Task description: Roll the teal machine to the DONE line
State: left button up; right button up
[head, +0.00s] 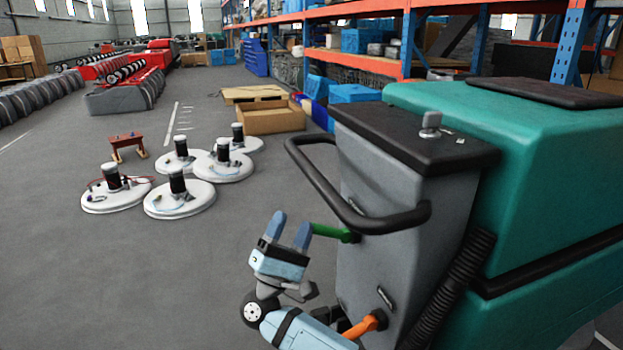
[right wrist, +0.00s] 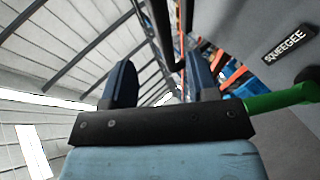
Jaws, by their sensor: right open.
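The teal machine (head: 540,135) stands close at the right of the head view, cut off by the frame edge. Its grey rear panel (head: 385,190) carries a black loop handle (head: 340,190), a green lever (head: 330,231) and an orange lever (head: 368,325). My right gripper (head: 290,230) is open and empty, fingers pointing up, just left of the green lever and below the handle. In the right wrist view the gripper (right wrist: 160,75) has nothing between its fingers; the green lever (right wrist: 282,98) is right of it, under a SQUEEGEE label (right wrist: 288,43). My left gripper is out of view.
A cardboard box (head: 272,119) and orange shelving (head: 400,68) stand behind. White floor markings (head: 178,122) show; no DONE lettering is readable. Front-left floor is clear.

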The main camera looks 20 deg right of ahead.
aim_at(314, 174)
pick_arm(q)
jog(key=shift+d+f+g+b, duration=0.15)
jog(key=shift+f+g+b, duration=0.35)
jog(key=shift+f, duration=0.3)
pick_arm(e)
jog(key=x, duration=1.1)
jog(key=shift+w+d+r, duration=0.1)
jog(key=shift+d+r, duration=0.05)
jog(key=shift+r, duration=0.05)
jog(key=shift+c, duration=0.5)
grip_shut()
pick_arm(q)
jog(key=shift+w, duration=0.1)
pick_arm(e)
jog(key=shift+f, duration=0.1)
